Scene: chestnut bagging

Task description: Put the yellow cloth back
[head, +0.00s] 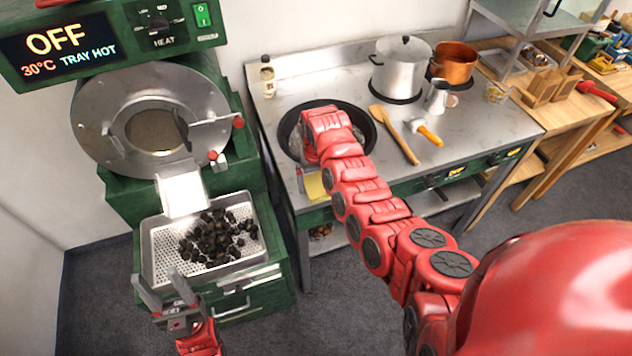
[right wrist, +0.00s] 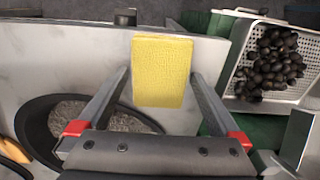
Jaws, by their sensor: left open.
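The yellow cloth (head: 316,185) is a flat, block-like rectangle near the front left corner of the steel worktop (head: 463,140). In the right wrist view the cloth (right wrist: 162,72) shows whole, between the two finger ends of my right gripper (right wrist: 160,76). The fingers stand apart on either side of it; whether they touch it is unclear. In the head view my right gripper (head: 304,180) is mostly hidden behind its own wrist. My left gripper (head: 166,288) is open and empty, in front of the perforated tray (head: 149,259).
A dark pan (head: 369,127) sits behind my right wrist. A wooden spoon (head: 398,135) and a yellow-handled tool (head: 428,135) lie right of it. Dark chestnuts (head: 219,236) fill part of the tray under the roaster (head: 150,115). Pots stand at the back.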

